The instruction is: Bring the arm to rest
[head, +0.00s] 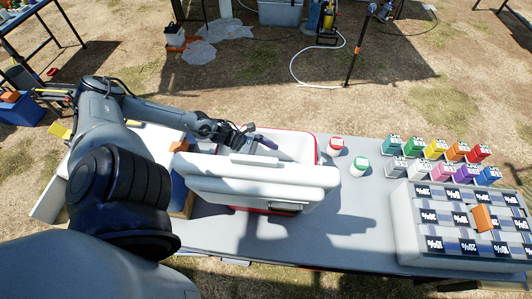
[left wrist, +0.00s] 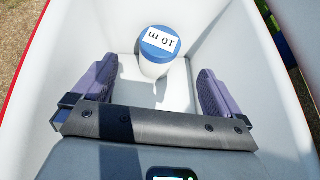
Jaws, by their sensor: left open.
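My left gripper (head: 264,142) is over the open white cooler (head: 308,146), with its fingers reaching into it. In the left wrist view the gripper (left wrist: 155,78) is open, its two purple fingers wide apart. A white bottle (left wrist: 154,69) with a blue cap labelled "10 m" stands inside the cooler near the far wall, beyond and between the fingers. No contact between fingers and bottle shows. The head view does not show the bottle. My right gripper is not in view.
The cooler's raised lid (head: 260,186) stands on its near side. To its right on the grey table (head: 335,232) are a red-capped bottle (head: 335,146), a green-capped bottle (head: 359,166), several coloured labelled blocks (head: 457,152) and a labelled rack (head: 408,232). The table's middle front is clear.

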